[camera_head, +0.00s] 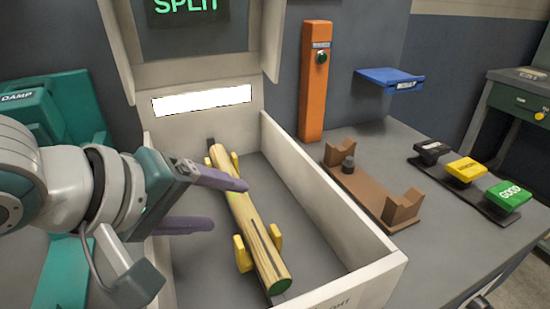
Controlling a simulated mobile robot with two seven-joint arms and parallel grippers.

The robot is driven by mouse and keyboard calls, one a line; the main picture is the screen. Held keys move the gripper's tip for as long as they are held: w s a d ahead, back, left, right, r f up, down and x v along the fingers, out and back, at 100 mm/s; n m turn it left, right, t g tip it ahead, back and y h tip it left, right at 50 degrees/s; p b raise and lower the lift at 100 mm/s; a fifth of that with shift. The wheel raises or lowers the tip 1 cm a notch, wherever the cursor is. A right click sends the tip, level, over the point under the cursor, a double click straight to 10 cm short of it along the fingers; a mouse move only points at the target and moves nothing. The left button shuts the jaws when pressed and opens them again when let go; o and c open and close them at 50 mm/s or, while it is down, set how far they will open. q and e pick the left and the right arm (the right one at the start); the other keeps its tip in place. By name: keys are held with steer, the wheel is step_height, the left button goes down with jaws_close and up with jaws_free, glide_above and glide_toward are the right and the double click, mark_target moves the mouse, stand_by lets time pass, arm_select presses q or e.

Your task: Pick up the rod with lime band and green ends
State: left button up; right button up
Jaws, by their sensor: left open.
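A light wooden rod (250,228) with dark lengthwise streaks lies in a pale open-topped bin (335,195), running from back left to front right between yellow holders (243,253). Its near end (278,286) is green. I cannot clearly make out a lime band. My left gripper (229,204) comes in from the left with its two purple fingers apart and nothing between them. The upper finger crosses in front of the rod's far part and hides some of it. The lower fingertip ends just left of the rod in the picture. My right gripper is not in view.
A screen reading "SPLIT" (186,8) stands above the bin. To the right are an orange post (315,85), a brown cradle (365,190), a blue shelf (390,78) and black, yellow and green buttons (508,195). A teal "DAMP" unit (60,105) stands left. The bin walls are raised.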

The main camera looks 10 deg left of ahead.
mark_target(237, 208)
arm_select(q)
steer(key=b+x, duration=0.1)
steer(key=x, duration=0.3)
steer(key=shift+w+d+f, duration=0.1)
steer(key=shift+w+f, duration=0.15)
steer(key=shift+f, duration=0.05)
jaws_close()
stand_by(0.3)
